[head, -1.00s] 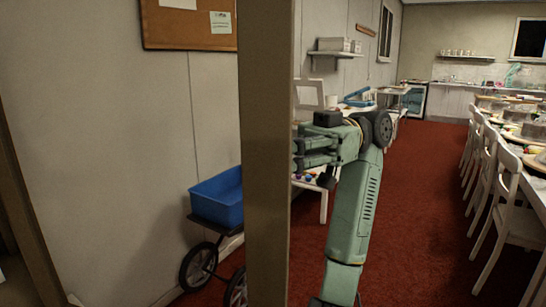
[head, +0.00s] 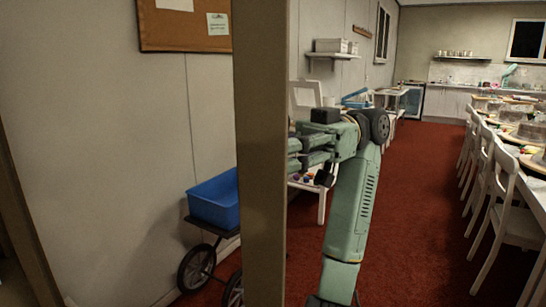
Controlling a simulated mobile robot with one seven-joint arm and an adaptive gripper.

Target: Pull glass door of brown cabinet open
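A tall brown upright (head: 260,150) stands close in front of the camera, from top to bottom of the head view. It looks like the frame edge of the brown cabinet's door; I cannot make out the glass pane or a handle. A slanted brown edge (head: 25,215) at far left may be part of the same cabinet. My gripper (head: 297,154) is at the end of my green arm, just right of the upright, with its fingers pointing left. The fingertips are hidden behind the upright, so I cannot tell whether they touch or hold it.
A blue bin on a wheeled cart (head: 212,204) stands left of the upright, by the wall with a corkboard (head: 185,25). White chairs (head: 505,190) and a laid table line the right. Red carpet (head: 415,200) is clear between. A small glass-fronted fridge (head: 412,101) is far back.

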